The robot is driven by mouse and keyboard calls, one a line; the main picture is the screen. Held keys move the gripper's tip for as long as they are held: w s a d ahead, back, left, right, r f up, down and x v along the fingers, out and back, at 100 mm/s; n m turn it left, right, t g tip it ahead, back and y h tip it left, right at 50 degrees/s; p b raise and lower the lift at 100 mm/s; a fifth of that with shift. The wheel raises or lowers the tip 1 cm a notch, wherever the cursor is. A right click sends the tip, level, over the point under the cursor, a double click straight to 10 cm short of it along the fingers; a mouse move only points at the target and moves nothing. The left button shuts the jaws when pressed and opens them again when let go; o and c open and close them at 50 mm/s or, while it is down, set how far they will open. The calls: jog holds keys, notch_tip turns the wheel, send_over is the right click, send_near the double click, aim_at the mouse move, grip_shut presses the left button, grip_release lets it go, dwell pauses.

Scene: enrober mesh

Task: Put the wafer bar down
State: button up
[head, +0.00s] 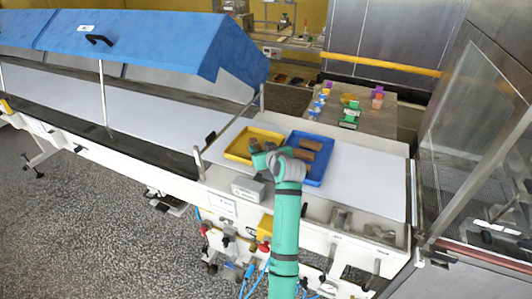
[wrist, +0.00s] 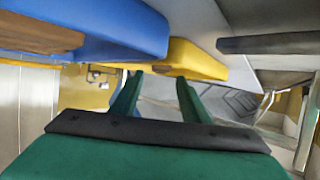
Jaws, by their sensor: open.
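The yellow tray (head: 239,148) lies on the white belt, left of and touching or close beside the blue tray (head: 323,165). Brown wafer bars (head: 311,145) lie in the blue tray; my arm hides part of it. A small brown shape (head: 255,145) shows over the yellow tray beside my gripper (head: 262,162); I cannot tell whether it is a bar. In the wrist view my gripper (wrist: 157,82) is open, with no bar between its fingers. The yellow tray (wrist: 195,60) is just beyond the fingertips. The blue tray (wrist: 120,30) and a brown bar (wrist: 38,34) are at upper left.
A blue hood (head: 140,40) covers the belt at left. A grey box (head: 248,188) sits at the belt's front edge. A glass-sided machine (head: 480,150) stands at right. A table (head: 375,115) with small coloured items stands behind. The belt (head: 370,180) right of the blue tray is clear.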

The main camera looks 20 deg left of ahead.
jog(key=v, duration=0.7)
jog(key=shift+s+d+r, duration=0.1)
jog(key=shift+s, duration=0.05)
